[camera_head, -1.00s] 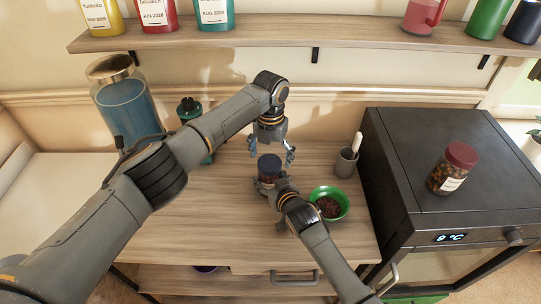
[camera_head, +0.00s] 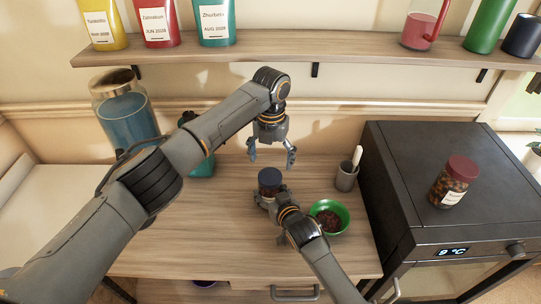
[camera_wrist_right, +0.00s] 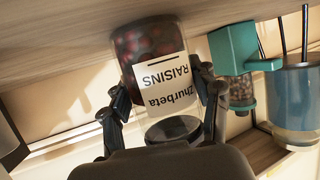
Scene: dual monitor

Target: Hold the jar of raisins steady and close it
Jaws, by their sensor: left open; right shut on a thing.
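The raisin jar stands upright on the table with a dark blue lid (camera_head: 270,176) on top. Whether the lid is tight cannot be told. In the right wrist view the jar appears upside down; its label (camera_wrist_right: 165,85) reads "Zhurbeta RAISINS", dark red raisins (camera_wrist_right: 147,40) show at its base, and the dark lid (camera_wrist_right: 172,130) is at the bottom. My right gripper (camera_head: 268,197) is shut around the jar, its fingers on both sides in the wrist view (camera_wrist_right: 165,100). My left gripper (camera_head: 272,157) is open and empty, pointing down behind and above the lid, apart from it.
A green bowl (camera_head: 330,222) of dark bits stands right of the jar, with a grey cup (camera_head: 346,176) behind it. A black appliance (camera_head: 430,170) bearing a red-lidded jar (camera_head: 454,181) bounds the right. A large blue jar (camera_head: 125,118) and a teal dispenser (camera_head: 201,166) stand back left.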

